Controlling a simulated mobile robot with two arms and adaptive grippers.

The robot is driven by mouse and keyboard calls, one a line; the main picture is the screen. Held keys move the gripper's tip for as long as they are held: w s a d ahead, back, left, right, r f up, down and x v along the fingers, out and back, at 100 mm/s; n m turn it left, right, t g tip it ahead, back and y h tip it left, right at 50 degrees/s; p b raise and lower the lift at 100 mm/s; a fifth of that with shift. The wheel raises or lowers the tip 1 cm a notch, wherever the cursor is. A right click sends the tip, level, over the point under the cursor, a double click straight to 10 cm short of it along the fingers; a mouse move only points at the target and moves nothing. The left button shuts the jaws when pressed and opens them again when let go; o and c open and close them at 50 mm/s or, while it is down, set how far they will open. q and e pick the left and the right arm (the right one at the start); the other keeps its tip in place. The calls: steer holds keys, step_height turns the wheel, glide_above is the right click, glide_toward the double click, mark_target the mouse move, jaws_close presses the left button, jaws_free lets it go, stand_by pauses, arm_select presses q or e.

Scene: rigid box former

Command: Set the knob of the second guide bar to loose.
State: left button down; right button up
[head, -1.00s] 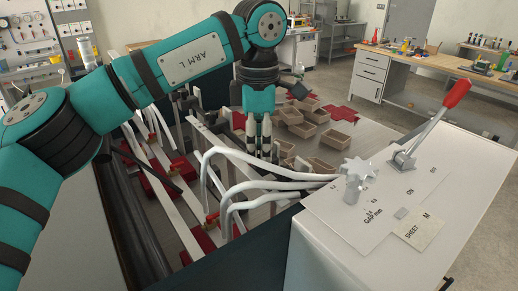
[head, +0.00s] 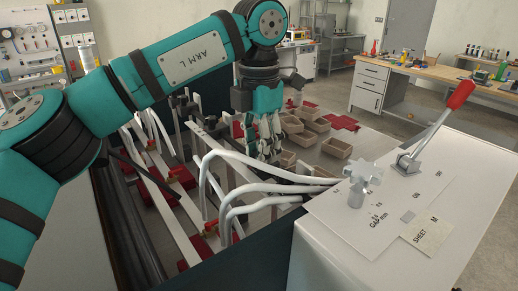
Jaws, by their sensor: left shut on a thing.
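My left gripper (head: 264,142) points down over the far end of a pale guide bar (head: 218,141) in the machine's well. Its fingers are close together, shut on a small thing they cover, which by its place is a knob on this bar. I cannot read the knob's setting. Another pale bar (head: 160,188) runs to the left, with small brass-coloured fittings and red blocks (head: 160,190) near it. My right gripper is not in view.
Several white hoses (head: 245,190) arch from the well to the grey cabinet (head: 330,245), close in front of the gripper. The cabinet carries a star knob (head: 362,172) and a red-handled lever (head: 435,122). Open cardboard trays (head: 335,147) lie behind the gripper.

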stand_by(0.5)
arm_select(q)
steer(key=c, duration=1.3)
jaws_free()
steer(key=shift+o, duration=0.2)
step_height(320, 180, up, 12)
